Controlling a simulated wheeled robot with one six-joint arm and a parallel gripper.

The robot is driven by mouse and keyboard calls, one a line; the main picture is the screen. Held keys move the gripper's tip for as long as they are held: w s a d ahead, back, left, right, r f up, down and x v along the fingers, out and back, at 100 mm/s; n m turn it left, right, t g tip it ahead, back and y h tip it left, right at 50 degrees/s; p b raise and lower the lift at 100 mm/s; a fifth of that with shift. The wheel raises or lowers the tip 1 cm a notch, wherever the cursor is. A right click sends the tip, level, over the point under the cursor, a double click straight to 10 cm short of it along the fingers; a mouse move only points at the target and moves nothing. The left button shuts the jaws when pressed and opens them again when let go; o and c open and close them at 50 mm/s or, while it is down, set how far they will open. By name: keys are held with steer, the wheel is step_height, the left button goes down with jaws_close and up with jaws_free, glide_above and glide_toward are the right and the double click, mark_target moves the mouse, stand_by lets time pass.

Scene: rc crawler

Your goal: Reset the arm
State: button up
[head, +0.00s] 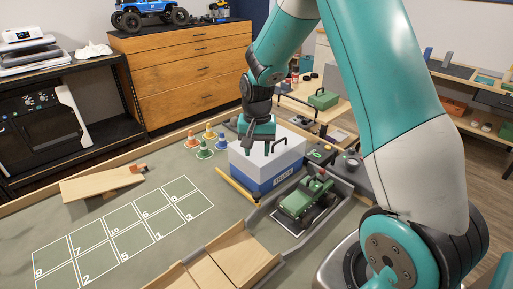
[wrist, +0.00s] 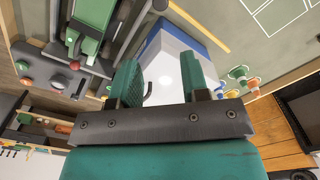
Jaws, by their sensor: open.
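My arm reaches in from the right in the head view and hangs down over the table. My gripper (head: 259,147) is above a white box with a blue lower band (head: 257,169). In the wrist view my gripper (wrist: 160,80) shows two teal fingers spread apart, with nothing held between them. The white box top (wrist: 165,62) lies below and beyond the fingers. I cannot tell the exact height of the fingertips above the box. A green crawler (head: 306,200) stands right of the box, and it also shows at the upper left of the wrist view (wrist: 92,22).
A numbered grid (head: 122,235) lies on the green table. Small coloured cones (head: 204,149) stand behind it. A wooden ramp (head: 100,184) is at left, and a yellow bar (head: 238,186) lies before the box. A control panel (head: 352,170) is at right. Wooden drawers (head: 185,75) stand behind.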

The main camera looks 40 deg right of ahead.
steer(key=s+a+r+n+y, duration=0.1)
steer(key=s+a+r+n, duration=0.35)
steer(key=a, duration=0.25)
steer(key=s+a+r+n+y, duration=0.1)
steer(key=s+a+r+n, duration=0.2)
steer(key=s+a+r, duration=0.3)
steer(key=s+a+r+n+y, duration=0.1)
steer(key=s+a+r+n, duration=0.1)
steer(key=s, duration=0.5)
steer(key=s+a+r+n+y, duration=0.1)
steer(key=s+a+r+n, duration=0.2)
steer(key=s+a+n, duration=0.2)
steer(key=shift+s+a, duration=0.55)
steer(key=shift+s, duration=0.4)
